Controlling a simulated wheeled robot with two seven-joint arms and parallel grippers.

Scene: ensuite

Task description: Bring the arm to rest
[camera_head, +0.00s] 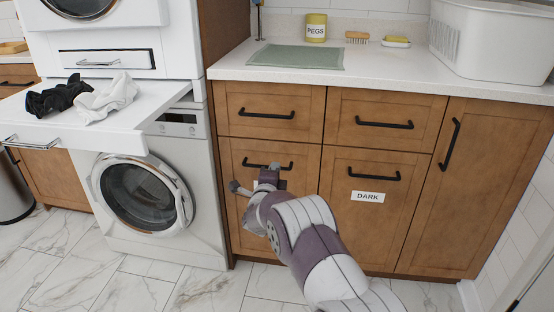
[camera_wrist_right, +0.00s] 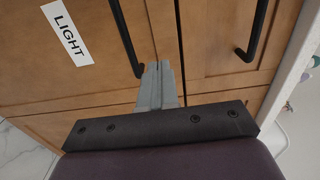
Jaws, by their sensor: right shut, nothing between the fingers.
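My right arm reaches in from the bottom right of the head view. Its gripper (camera_head: 274,170) is in front of the lower left wooden drawer, close to that drawer's black handle (camera_head: 251,162). In the right wrist view the grey fingers (camera_wrist_right: 160,75) are together and empty. Their tips lie beside the end of the black handle (camera_wrist_right: 125,35); I cannot tell whether they touch it. A white LIGHT label (camera_wrist_right: 67,33) is on the same drawer front. My left gripper is not in view.
The DARK drawer (camera_head: 340,220) is right of the gripper, shut. The washing machine (camera_head: 200,225) is at left, with a pulled-out shelf (camera_head: 130,135) bearing black and white cloths (camera_head: 108,97). The counter (camera_head: 390,72) holds a mat, PEGS tin, brush, soap and white basket (camera_head: 495,40).

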